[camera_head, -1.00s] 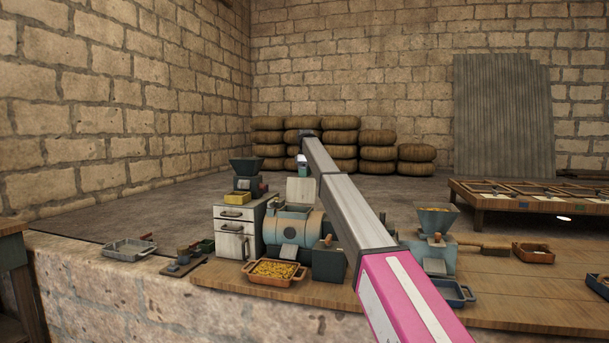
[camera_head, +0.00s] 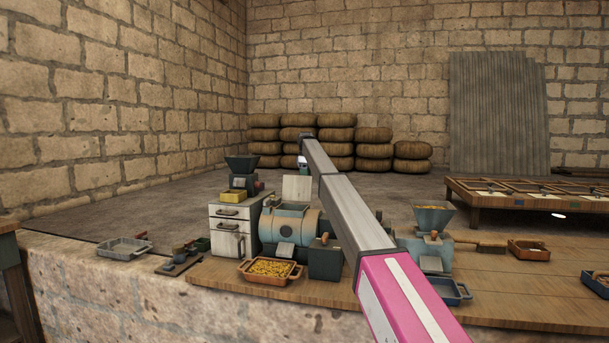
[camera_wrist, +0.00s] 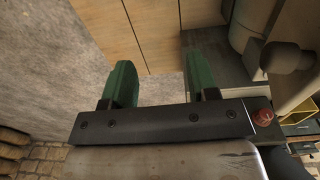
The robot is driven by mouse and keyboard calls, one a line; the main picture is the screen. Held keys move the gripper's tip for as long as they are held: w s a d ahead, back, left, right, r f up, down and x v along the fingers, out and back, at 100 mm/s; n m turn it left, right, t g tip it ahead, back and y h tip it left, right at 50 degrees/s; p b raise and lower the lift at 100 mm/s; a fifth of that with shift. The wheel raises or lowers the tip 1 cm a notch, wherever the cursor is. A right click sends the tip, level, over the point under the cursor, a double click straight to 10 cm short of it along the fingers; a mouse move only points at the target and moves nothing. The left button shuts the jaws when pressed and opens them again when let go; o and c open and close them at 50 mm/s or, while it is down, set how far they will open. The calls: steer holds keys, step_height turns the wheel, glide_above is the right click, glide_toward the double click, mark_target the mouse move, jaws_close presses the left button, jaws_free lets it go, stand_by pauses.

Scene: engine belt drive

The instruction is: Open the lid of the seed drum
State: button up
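The seed drum (camera_head: 290,226), a tan and blue-grey cylinder lying on its side, stands on the wooden bench left of my arm. A square pale panel (camera_head: 297,188) stands upright above its back edge; I cannot tell for sure whether it is the lid. My gripper (camera_wrist: 160,80) has two green fingers spread apart with nothing between them. In the wrist view a grey rounded body (camera_wrist: 250,22) and a dark knob (camera_wrist: 285,57) lie right of the fingers, apart from them. In the head view my arm hides most of the gripper.
A white drawer cabinet (camera_head: 233,231) stands left of the drum. A tray of yellow grain (camera_head: 270,270) and a dark box (camera_head: 325,261) are in front. A hopper machine (camera_head: 433,235) stands right of my arm. Sacks (camera_head: 335,140) are stacked behind.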

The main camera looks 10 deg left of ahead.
steer(key=shift+a+r, duration=0.15)
steer(key=shift+r, duration=0.1)
stand_by(0.3)
step_height(320, 180, up, 10)
steer(key=shift+s+r, duration=0.25)
stand_by(0.4)
